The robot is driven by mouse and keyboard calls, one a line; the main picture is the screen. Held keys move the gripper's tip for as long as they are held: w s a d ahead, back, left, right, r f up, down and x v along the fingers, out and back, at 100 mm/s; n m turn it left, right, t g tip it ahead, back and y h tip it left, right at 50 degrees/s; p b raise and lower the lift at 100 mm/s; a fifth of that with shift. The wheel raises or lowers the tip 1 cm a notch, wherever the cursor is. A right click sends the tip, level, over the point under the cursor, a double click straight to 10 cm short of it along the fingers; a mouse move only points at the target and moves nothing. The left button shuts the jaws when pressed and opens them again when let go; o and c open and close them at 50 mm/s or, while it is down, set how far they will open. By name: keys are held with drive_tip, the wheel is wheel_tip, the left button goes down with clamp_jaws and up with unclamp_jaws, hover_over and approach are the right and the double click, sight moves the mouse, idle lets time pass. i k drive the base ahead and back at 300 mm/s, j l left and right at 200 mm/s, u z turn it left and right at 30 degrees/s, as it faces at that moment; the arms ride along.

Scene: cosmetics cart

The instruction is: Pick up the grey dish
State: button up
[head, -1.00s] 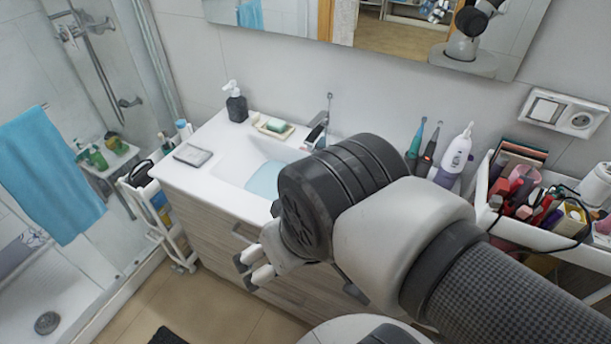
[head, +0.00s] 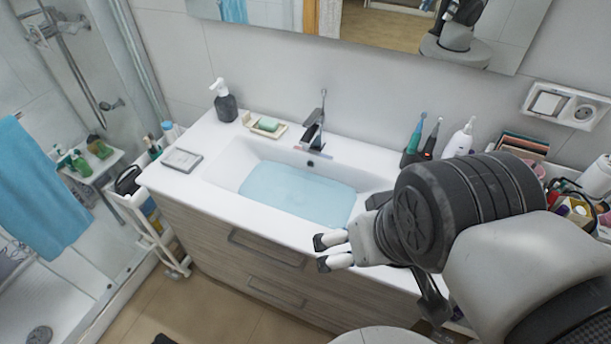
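A flat, square grey dish (head: 182,160) lies on the left end of the white washbasin counter, near its front edge. It is in full view. My gripper (head: 322,252) is in front of the basin's right part, well to the right of the dish and apart from it. Its two white fingers with dark tips stand a little apart, and nothing shows between them.
The basin (head: 297,194) has a pale blue bottom. A dark soap dispenser (head: 225,104), a beige soap tray (head: 255,129) with green soap and a tap (head: 314,128) stand along the back. Toothbrushes (head: 417,140) stand right. A white trolley (head: 147,236) is left of the cabinet.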

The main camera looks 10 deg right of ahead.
sight(185, 160)
drive_tip(key=i+j, duration=0.2)
drive_tip(key=j, duration=0.15)
drive_tip(key=i+j+z, duration=0.15)
drive_tip(key=j, duration=0.15)
drive_tip(key=i+j, duration=0.2)
drive_tip(key=j, duration=0.15)
drive_tip(key=i+j+z, duration=0.15)
drive_tip(key=j, duration=0.2)
drive_tip(key=i+j, duration=0.15)
drive_tip(key=j, duration=0.2)
drive_tip(key=i+j+z, duration=0.15)
drive_tip(key=j, duration=0.25)
drive_tip(key=i+j, duration=0.1)
drive_tip(key=j, duration=0.25)
drive_tip(key=i+j+z, duration=0.15)
drive_tip(key=j, duration=0.25)
